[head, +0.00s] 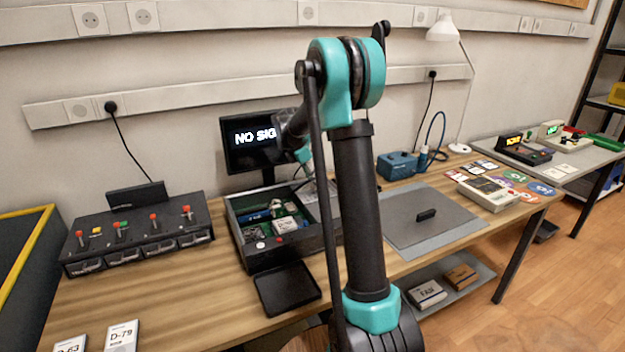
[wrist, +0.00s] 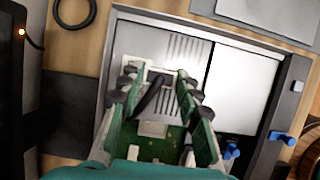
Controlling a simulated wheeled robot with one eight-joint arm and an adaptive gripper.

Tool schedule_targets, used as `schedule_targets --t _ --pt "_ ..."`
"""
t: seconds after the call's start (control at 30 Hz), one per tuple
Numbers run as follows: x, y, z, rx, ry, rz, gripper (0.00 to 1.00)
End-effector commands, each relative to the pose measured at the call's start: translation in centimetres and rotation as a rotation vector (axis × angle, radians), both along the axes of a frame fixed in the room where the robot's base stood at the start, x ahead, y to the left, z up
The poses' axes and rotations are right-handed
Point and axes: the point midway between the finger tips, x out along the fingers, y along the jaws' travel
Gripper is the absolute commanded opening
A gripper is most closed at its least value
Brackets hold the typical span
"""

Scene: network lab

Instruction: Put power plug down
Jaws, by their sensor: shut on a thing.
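In the wrist view my gripper (wrist: 160,82) has its green-and-black fingers around a slim dark piece, the power plug (wrist: 150,93), held at a slant between them. Its far end and any cable are hard to make out. Behind the fingers are a green circuit board (wrist: 150,146) and a pale slotted panel of an open case. In the head view the open dark case (head: 262,260) with boards and small parts stands on the wooden bench, left of my arm. My arm reaches over its back right, and hides the gripper's fingertips and the plug there.
A "NO SIG" monitor (head: 250,142) stands behind the case, and a switch box (head: 140,232) stands left. A black tray (head: 286,288) lies in front. Right of my arm, a grey mat (head: 415,240) carries a small black block (head: 427,215); most of the mat is bare.

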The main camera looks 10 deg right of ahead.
Motion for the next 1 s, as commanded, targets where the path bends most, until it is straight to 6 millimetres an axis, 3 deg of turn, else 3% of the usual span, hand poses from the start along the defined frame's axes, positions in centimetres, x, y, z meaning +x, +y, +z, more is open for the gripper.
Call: schedule_targets --t 0.47,0.5,0.63,1.0 --pt "0.0 0.0 -1.2 0.000 0.000 0.000 0.10" --pt "0.0 0.0 -1.1 0.000 0.000 0.000 0.38" --pt "0.0 0.0 -1.1 0.000 0.000 0.000 0.54" --pt "0.0 0.0 -0.7 0.000 0.000 0.000 0.54"
